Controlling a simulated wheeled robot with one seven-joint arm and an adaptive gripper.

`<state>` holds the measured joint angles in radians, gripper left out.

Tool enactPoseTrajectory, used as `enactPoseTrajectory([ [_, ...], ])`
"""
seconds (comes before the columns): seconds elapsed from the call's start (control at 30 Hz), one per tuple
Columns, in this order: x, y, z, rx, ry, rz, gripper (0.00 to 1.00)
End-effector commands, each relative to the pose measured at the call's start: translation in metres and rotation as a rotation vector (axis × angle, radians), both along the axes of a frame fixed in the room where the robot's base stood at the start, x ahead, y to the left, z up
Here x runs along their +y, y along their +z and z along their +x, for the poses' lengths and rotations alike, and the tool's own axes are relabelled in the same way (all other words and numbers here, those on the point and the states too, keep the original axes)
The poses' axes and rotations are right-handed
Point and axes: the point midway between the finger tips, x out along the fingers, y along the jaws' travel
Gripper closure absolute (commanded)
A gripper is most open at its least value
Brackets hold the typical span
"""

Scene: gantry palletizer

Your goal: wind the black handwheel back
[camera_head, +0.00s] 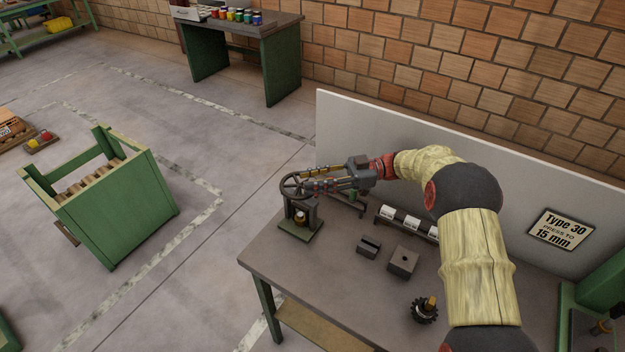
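The black handwheel (288,194) sits on top of a small dark press (289,209) at the far left corner of the grey table. The wheel lies about level, and its right side is partly covered by my gripper. A brass-coloured part shows inside the press frame, above its green base plate (300,229). My gripper (312,187) reaches in from the right, with its fingers at the right part of the wheel's rim. The view is too small to tell whether the fingers are closed on the rim or only beside it.
Two dark blocks (403,262), a black gear with a brass shaft (425,310) and a rack of white pieces (388,212) are on the table (330,296). A white panel (345,128) with a "Type 30 press to 15 mm" sign (561,230) stands behind.

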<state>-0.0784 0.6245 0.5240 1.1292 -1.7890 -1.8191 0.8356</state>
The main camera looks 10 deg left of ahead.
Motion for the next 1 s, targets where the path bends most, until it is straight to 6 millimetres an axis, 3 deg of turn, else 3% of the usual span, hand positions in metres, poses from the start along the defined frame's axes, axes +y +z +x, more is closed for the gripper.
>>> enactPoseTrajectory([
  [0.17,0.000,0.010,0.000,-0.002,0.000,0.000,0.68],
  [0.63,0.000,0.087,0.001,-0.002,0.000,0.000,0.68],
  [1.0,0.000,0.100,0.001,0.001,0.000,0.000,0.68],
])
